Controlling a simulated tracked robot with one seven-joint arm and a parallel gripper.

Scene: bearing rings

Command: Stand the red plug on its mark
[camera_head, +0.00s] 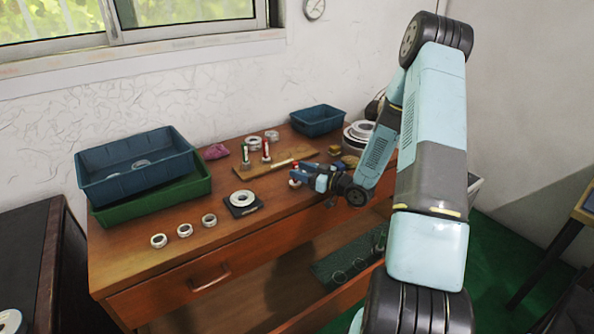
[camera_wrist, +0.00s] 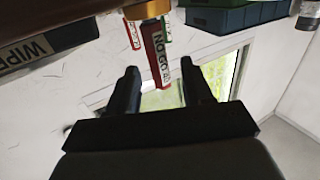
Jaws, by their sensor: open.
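The red plug (camera_wrist: 155,55) has a red handle with a white "NO GO" label and a brass-coloured wider part. The wrist view is upside down, and the plug stands handle-up there. My gripper (camera_wrist: 160,72) is open, with one dark finger on each side of the handle; I cannot tell whether either touches it. In the head view my gripper (camera_head: 303,176) is low over the tabletop by the front right of the wooden board, with a red bit of the plug (camera_head: 297,167) beside it. I cannot make out the mark.
The wooden board (camera_head: 280,167) holds other upright plugs (camera_head: 266,151). A black plate with a ring (camera_head: 242,199) and several loose rings (camera_head: 184,230) lie to the left.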

